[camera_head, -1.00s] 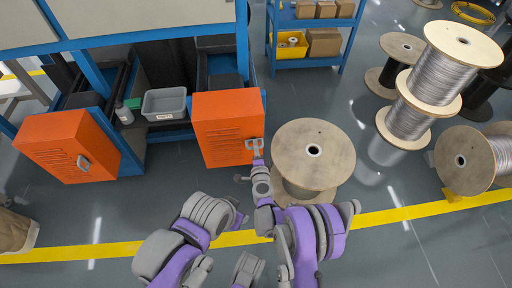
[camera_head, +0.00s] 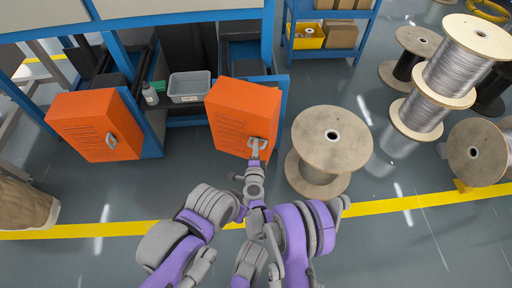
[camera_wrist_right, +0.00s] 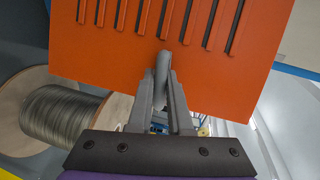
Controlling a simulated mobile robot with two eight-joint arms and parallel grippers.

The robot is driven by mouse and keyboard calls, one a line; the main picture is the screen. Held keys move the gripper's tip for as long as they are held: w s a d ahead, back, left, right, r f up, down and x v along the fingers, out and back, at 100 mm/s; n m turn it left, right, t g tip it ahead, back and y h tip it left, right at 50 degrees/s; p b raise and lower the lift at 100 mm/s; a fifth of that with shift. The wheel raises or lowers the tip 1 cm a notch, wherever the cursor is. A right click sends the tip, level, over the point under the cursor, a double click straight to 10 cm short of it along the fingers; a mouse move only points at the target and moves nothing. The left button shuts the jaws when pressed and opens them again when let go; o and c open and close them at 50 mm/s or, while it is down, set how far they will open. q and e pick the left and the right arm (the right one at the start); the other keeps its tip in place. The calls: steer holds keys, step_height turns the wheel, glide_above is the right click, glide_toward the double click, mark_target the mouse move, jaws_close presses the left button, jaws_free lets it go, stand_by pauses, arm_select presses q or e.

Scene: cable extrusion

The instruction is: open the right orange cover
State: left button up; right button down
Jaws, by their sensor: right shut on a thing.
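The right orange cover (camera_head: 240,118) is a vented box-like door on the blue-framed machine. It stands at an angle to the frame, its right side swung a little outward. Its grey handle (camera_head: 257,147) is low on the right of its front. My right gripper (camera_head: 256,160) is at this handle. In the right wrist view, the two fingers of my right gripper (camera_wrist_right: 160,100) are shut on the handle (camera_wrist_right: 162,75), with the slotted orange panel (camera_wrist_right: 130,45) behind. My left arm is folded low in the head view; its gripper cannot be made out.
A wooden cable reel (camera_head: 330,140) stands just right of the right cover. The left orange cover (camera_head: 95,127) appears shut. A grey bin (camera_head: 190,88) sits between the covers. Stacked wire reels (camera_head: 450,65) stand at the right. The floor has open room before the yellow line (camera_head: 110,230).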

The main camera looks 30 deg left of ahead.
steer(key=shift+s+a, duration=0.1)
steer(key=shift+s, duration=0.05)
steer(key=c, duration=0.8)
jaws_free()
steer(key=shift+c, duration=0.2)
steer(key=v, duration=1)
steer(key=shift+s+d, duration=0.25)
steer(key=shift+s, duration=0.05)
